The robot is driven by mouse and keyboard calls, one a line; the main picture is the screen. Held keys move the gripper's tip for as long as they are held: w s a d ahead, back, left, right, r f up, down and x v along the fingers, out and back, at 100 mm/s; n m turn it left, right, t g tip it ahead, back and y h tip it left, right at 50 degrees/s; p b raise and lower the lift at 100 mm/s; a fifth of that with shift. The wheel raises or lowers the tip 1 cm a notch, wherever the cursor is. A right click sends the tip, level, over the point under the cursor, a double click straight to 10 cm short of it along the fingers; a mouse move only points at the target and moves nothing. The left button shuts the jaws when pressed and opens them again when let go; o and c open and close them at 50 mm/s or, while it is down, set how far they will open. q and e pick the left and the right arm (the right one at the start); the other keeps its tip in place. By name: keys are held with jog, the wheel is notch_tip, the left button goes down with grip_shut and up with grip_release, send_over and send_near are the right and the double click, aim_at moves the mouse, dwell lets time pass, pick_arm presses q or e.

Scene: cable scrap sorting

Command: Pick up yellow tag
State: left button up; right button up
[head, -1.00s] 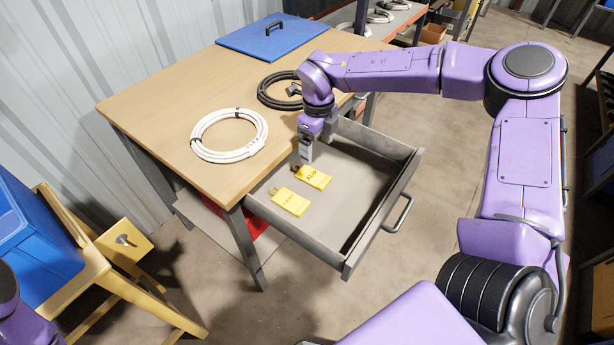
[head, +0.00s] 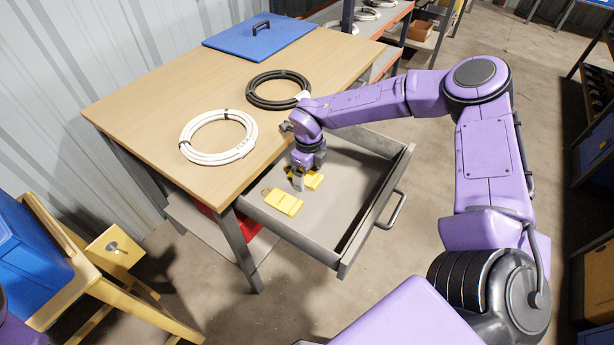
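Two yellow tags lie in the open grey drawer (head: 345,222) under the table. The nearer yellow tag (head: 284,203) lies flat and in full view. The farther yellow tag (head: 315,180) is partly hidden behind my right gripper (head: 298,186). My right gripper points down into the drawer, with its fingertips at the left end of the farther tag. I cannot tell whether its fingers are open or closed, or whether they touch the tag. My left gripper is not in view; only a bit of purple arm shows at the lower left edge.
A white cable coil (head: 251,146) and a black cable coil (head: 279,104) lie on the wooden table (head: 180,95). A blue lid (head: 235,42) lies at the table's far end. A blue bin (head: 28,262) stands at left. The drawer's right part is clear.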

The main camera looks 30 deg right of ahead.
aim_at(308, 179)
jog(key=c, duration=1.1)
jog(key=shift+o, duration=0.2)
jog(key=shift+r, duration=0.1)
jog(key=shift+r, duration=0.25)
jog(key=r, duration=0.3)
jog(key=shift+s+a+r, duration=0.15)
jog(key=shift+s, duration=0.05)
jog(key=s+a+r, duration=0.6)
jog(key=s+r, duration=0.3)
jog(key=s, duration=0.3)
